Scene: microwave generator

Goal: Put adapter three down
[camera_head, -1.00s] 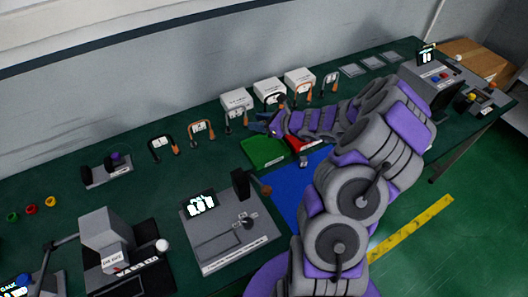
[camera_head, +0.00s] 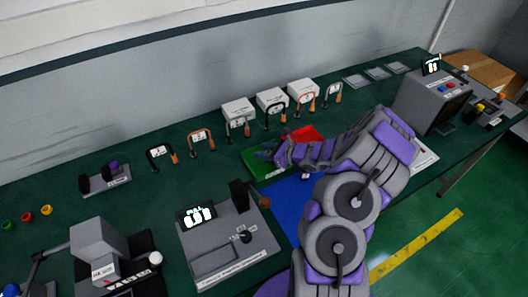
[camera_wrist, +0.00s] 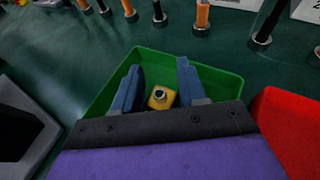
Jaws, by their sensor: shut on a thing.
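My gripper (camera_head: 268,153) is over the green tray (camera_head: 257,169). In the wrist view its two blue fingers (camera_wrist: 158,88) reach down into the green tray (camera_wrist: 228,82). A small yellow adapter (camera_wrist: 158,102) with a round metal top sits between the fingers, and the gripper is shut on it. I cannot tell whether its underside touches the tray floor. No number on it can be read. In the head view the adapter is hidden by my gripper.
A red tray (camera_head: 303,134) stands right beside the green one, and a blue mat (camera_head: 290,203) lies in front. Several cable-like tools on dark posts and white boxes (camera_head: 238,109) stand behind. A grey press station (camera_head: 225,245) is to the left.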

